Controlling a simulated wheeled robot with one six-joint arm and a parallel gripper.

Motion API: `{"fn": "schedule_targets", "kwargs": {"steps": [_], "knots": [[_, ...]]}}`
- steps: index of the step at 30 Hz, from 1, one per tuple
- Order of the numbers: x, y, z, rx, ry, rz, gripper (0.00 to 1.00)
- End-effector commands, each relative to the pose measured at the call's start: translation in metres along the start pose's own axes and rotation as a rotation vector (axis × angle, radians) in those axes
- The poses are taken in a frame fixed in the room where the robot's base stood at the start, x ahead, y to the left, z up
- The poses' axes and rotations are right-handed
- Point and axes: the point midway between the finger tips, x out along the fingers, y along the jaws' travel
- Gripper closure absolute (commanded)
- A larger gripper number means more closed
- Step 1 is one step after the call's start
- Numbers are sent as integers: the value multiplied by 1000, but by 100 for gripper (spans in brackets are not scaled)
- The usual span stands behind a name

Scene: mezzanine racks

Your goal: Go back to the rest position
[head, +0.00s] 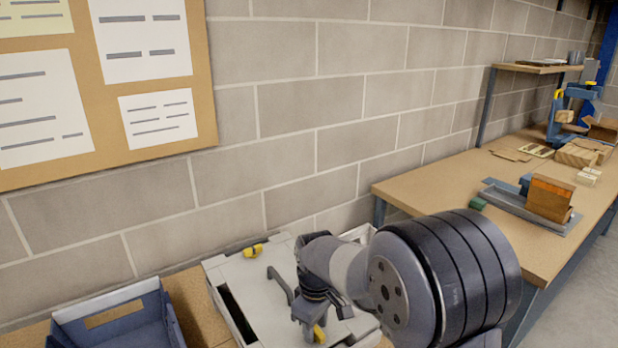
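My gripper (309,326) is dark grey and points down at the bottom middle of the head view, over or in front of a white case-like box (238,271). A small yellow piece (319,334) shows right at its fingertips. I cannot tell whether the fingers hold it or whether it lies behind them. The finger gap is too small to read. My grey arm, with a large dark ribbed joint, hides part of the white box and the front of the workbench.
A yellow object (253,250) lies on the white box's back edge. A blue bin (118,318) stands left. The wooden workbench (420,188) on the right carries an orange-brown block (549,198) on a grey tray, wooden pieces and a blue vise-like tool (563,115). A block wall with a noticeboard (205,100) stands behind.

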Motion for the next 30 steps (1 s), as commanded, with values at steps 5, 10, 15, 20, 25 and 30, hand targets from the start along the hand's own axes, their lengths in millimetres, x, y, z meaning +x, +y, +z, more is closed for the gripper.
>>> {"fn": "schedule_targets", "kwargs": {"steps": [5, 10, 15, 20, 25, 30], "knots": [[0, 0, 0, -147, 0, 0, 64], [0, 0, 0, -280, 0, 0, 64], [0, 0, 0, -378, 0, 0, 64], [0, 0, 0, -425, 0, 0, 64], [0, 0, 0, -436, 0, 0, 64], [0, 0, 0, -435, 0, 0, 64]]}}
